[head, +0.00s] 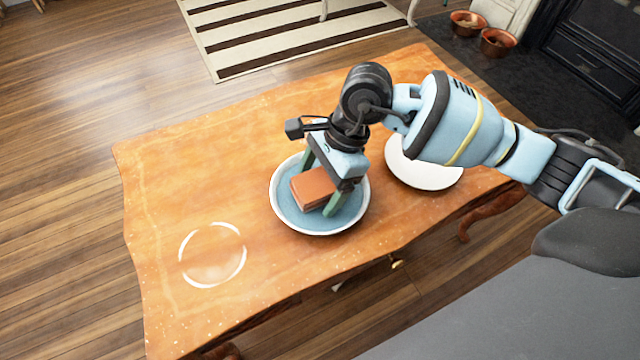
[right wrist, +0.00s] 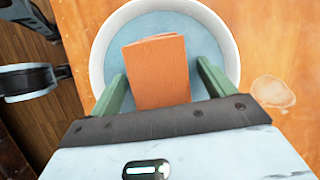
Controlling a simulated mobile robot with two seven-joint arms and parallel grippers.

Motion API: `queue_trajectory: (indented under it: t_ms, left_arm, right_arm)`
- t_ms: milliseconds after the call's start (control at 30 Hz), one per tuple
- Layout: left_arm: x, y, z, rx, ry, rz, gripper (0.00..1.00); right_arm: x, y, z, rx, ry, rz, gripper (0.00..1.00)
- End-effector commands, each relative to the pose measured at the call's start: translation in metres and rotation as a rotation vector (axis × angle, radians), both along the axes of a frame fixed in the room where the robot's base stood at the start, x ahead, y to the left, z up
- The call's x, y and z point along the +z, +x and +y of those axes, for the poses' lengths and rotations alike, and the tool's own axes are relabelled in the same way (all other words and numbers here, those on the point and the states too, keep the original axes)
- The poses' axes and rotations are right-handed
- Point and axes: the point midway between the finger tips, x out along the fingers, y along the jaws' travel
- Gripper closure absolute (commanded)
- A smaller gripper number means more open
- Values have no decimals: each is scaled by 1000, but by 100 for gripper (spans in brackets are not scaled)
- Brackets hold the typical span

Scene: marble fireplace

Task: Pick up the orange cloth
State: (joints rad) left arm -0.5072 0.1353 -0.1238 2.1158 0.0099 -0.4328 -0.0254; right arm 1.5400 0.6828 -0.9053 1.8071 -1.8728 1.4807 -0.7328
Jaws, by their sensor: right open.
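The orange cloth (head: 312,188) is a folded block lying in a white-rimmed bowl (head: 278,215) with a blue-grey inside, on the wooden table. My right gripper (head: 320,186) reaches down into the bowl with its green fingers on either side of the cloth. In the right wrist view the cloth (right wrist: 156,72) lies between the two open fingertips (right wrist: 160,85), with a gap visible on each side. The bowl (right wrist: 101,45) surrounds both in that view. My left gripper is not in view.
The wooden table (head: 180,170) has a white ring mark (head: 212,255) at its front left. A white plate or bowl (head: 425,176) sits right of the blue-grey bowl, partly behind my right arm. The table's left side is clear. Copper bowls (head: 497,42) stand on the floor behind.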

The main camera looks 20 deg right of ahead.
Motion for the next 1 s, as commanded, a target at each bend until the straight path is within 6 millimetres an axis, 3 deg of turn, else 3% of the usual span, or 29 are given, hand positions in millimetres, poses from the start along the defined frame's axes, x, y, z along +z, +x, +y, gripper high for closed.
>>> queue_trajectory:
  t_ms: [200, 600, 1000]
  left_arm:
    - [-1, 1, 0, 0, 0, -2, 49]
    - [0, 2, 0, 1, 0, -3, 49]
    - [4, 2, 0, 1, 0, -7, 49]
  right_arm:
    - [-4, 0, 0, -1, 0, 1, 18]
    - [-3, 0, 0, -1, -1, 1, 70]
    - [8, 0, 0, 1, -1, -1, 70]
